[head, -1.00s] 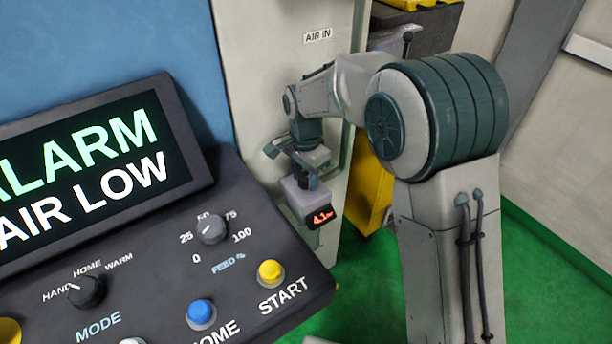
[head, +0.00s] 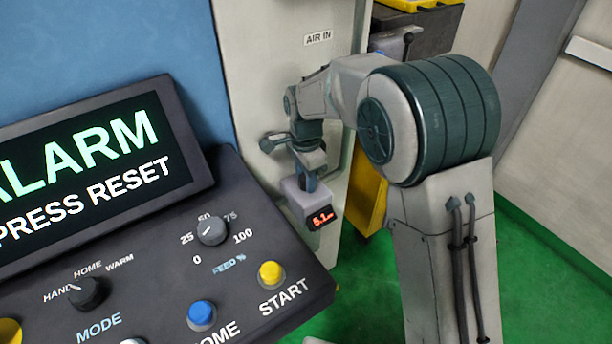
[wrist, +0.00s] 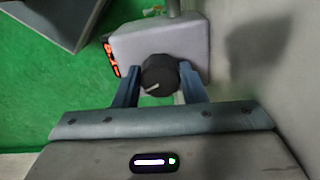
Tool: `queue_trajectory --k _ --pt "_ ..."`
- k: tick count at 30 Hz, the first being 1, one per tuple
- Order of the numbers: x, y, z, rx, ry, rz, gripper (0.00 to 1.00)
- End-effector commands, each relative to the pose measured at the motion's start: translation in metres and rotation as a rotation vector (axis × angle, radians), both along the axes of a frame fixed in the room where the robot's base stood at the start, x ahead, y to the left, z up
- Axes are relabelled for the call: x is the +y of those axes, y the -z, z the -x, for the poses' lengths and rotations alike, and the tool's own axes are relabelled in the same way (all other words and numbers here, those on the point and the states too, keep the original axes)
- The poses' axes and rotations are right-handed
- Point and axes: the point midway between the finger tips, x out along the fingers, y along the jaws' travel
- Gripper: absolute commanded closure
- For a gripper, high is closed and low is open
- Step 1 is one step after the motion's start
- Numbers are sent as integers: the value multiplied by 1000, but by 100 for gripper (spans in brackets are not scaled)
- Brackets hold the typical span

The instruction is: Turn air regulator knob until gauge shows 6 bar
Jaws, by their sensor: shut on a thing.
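The air regulator is a light grey box (head: 297,200) on the pale machine wall below the AIR IN label (head: 318,39). Its gauge display (head: 321,218) reads about 5.1 in red digits. In the wrist view the regulator body (wrist: 185,40) carries a black round knob (wrist: 160,75) with a light pointer line. My gripper (wrist: 162,94) is shut on the knob, one blue-grey finger on each side. In the head view my gripper (head: 306,180) is at the top of the regulator, and the knob is hidden there.
The control panel's screen (head: 85,168) reads ALARM, PRESS RESET. Below it are the feed dial (head: 212,230), the mode dial (head: 87,292), a blue button (head: 201,313) and the yellow START button (head: 271,273). A yellow cabinet (head: 366,190) stands behind my arm.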

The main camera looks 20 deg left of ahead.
Motion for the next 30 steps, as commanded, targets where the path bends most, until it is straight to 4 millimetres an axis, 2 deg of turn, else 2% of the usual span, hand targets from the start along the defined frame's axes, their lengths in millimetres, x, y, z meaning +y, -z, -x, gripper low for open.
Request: queue_trajectory --k 1,2,3,4,13,17,20,30 --pt "0 -1 0 -1 -1 -1 85" --pt "0 -1 0 -1 -1 -1 57" --pt "0 -1 0 -1 -1 -1 46" --pt "0 -1 0 -1 -1 -1 41" --pt "0 -2 0 -1 -1 -1 41" --pt "0 -13 -1 -3 -1 -3 41" --pt "0 -31 0 -4 -1 -3 41" --pt "1 -107 0 -4 -1 -3 41"
